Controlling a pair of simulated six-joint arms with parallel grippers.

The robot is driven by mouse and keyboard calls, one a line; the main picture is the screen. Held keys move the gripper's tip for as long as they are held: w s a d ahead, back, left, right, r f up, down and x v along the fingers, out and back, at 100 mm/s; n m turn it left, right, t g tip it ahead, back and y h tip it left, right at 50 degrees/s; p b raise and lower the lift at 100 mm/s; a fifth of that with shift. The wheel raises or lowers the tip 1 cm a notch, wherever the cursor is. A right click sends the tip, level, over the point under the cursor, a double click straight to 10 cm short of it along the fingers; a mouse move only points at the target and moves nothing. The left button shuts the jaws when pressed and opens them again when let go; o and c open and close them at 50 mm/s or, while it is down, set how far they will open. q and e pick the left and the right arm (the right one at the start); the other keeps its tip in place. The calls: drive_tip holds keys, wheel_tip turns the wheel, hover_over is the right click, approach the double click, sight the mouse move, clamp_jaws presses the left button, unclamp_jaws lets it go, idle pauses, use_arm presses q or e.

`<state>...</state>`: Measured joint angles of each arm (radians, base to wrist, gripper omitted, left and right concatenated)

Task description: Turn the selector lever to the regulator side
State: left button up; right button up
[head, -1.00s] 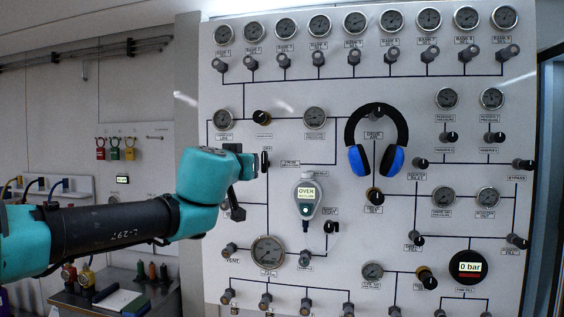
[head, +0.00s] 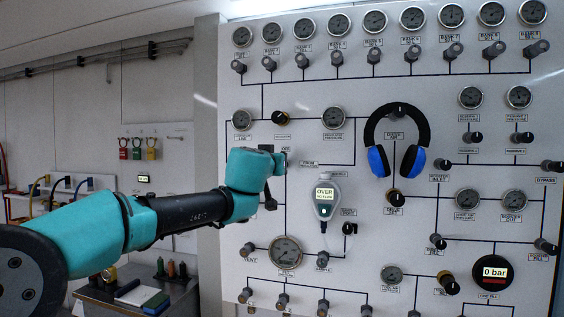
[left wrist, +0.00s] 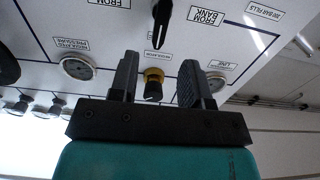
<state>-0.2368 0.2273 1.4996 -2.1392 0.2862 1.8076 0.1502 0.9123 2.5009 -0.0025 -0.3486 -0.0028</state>
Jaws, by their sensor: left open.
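The selector lever (left wrist: 162,22) is a black lever on the white panel, at the top of the left wrist view, between two "FROM" labels. It points roughly along the picture's vertical, slightly tilted. My left gripper (left wrist: 158,72) is open, its two dark fingers pointing at the panel. The lever lies just beyond the fingertips, near the middle of the gap, and nothing is held. In the head view my left gripper (head: 269,178) is at the panel's left part, partly hidden by its own wrist. My right gripper is not in view.
The yellow-and-black regulator knob (left wrist: 153,85) shows between the fingers in the left wrist view, flanked by gauges. A handheld meter (head: 324,198) reading OVER and blue headphones (head: 378,162) hang right of the gripper. A bench (head: 140,295) stands lower left.

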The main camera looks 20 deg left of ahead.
use_arm(q)
drive_tip(key=w, duration=0.8)
clamp_jaws()
idle(0.5)
